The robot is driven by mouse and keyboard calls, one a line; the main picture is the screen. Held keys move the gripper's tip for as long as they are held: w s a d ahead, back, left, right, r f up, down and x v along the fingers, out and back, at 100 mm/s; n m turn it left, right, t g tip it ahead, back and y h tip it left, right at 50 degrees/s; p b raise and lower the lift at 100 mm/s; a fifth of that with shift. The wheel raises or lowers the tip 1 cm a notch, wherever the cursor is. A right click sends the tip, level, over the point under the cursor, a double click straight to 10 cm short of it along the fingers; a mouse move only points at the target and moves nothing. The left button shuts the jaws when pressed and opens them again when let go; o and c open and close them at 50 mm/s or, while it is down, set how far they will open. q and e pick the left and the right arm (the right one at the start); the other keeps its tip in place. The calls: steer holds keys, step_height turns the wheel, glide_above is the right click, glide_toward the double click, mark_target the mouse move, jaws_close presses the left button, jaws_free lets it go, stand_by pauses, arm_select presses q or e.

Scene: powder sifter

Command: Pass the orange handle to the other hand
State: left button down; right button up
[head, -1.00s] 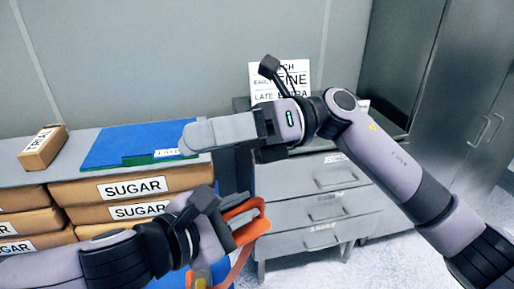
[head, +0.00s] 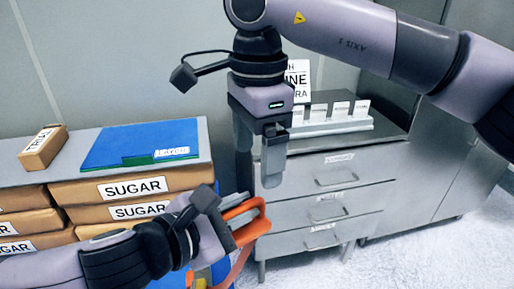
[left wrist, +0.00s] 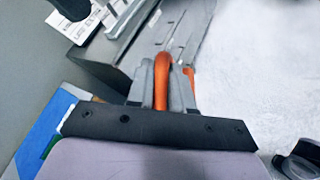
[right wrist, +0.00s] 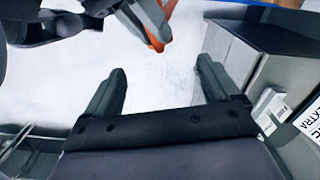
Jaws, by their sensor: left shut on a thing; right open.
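The orange handle (head: 259,224) is a loop held by my left gripper (head: 236,218), low in the middle of the head view. In the left wrist view the handle (left wrist: 162,78) passes between my left fingers, which are shut on it. My right gripper (head: 258,165) points down just above the handle, open and empty. In the right wrist view its spread fingers (right wrist: 158,88) have only floor between them. The handle (right wrist: 153,40) shows beyond and apart from them at the top. What hangs from the handle is mostly hidden.
A grey drawer cabinet (head: 335,190) with white cards (head: 341,110) on top stands behind the grippers. Floor at right is clear.

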mark_target(257, 197)
step_height(257, 197, down, 12)
steer(key=shift+f, duration=0.1)
stand_by(0.5)
steer(key=c, duration=1.2)
arm_select(q)
steer(key=c, duration=1.1)
jaws_free()
arm_select(e)
steer(key=shift+c, duration=0.8)
arm_select(q)
steer(key=shift+o, duration=0.8)
arm_select(e)
steer(key=shift+c, duration=0.8)
arm_select(q)
steer(key=shift+s, duration=0.1)
